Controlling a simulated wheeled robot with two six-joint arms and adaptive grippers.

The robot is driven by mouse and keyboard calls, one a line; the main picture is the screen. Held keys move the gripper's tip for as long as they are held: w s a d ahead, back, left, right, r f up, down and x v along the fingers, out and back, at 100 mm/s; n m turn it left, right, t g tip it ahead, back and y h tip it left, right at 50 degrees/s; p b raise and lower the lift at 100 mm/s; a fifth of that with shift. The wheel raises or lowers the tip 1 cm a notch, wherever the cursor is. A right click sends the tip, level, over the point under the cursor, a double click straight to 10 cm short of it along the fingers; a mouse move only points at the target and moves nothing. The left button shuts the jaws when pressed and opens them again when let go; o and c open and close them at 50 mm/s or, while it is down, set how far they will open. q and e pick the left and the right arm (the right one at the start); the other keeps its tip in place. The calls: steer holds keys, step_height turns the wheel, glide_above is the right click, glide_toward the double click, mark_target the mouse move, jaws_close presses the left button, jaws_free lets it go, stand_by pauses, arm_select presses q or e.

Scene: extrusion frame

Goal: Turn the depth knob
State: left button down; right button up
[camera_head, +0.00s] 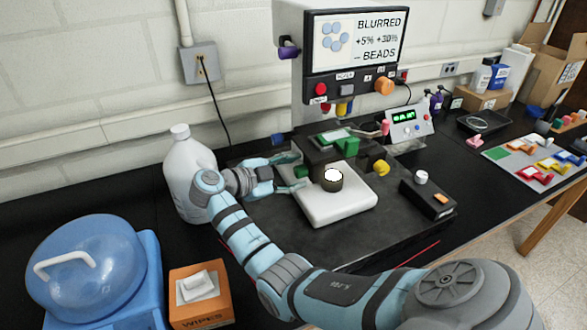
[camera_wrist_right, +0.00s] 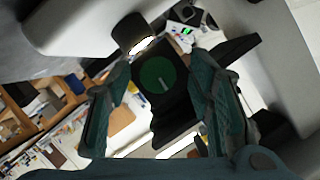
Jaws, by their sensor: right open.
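My right gripper (camera_head: 290,172) is open, with one finger above and one below a green knob (camera_head: 302,171) on the left side of the microscope-like device (camera_head: 318,158). In the right wrist view, the round green knob face (camera_wrist_right: 157,76) with a white line shows between the two fingers of the gripper (camera_wrist_right: 158,68), apart from both. Other knobs are a purple one (camera_head: 288,51), an orange one (camera_head: 384,87) and a yellow one (camera_head: 381,167). I cannot read which one is marked depth. The screen (camera_head: 355,45) reads "BLURRED" and "BEADS". My left gripper is not in view.
A white jug (camera_head: 190,180) stands close behind my right wrist. A blue domed container (camera_head: 88,270) and an orange wipes box (camera_head: 203,300) stand front left. A black control box (camera_head: 428,197) is right of the white base (camera_head: 335,207). Colored pieces lie far right.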

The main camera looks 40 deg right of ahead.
steer(key=shift+d, duration=0.25)
steer(key=shift+s+a+r, duration=0.1)
steer(key=shift+s, duration=0.2)
steer(key=shift+c, duration=1)
steer(key=c, duration=0.3)
jaws_close()
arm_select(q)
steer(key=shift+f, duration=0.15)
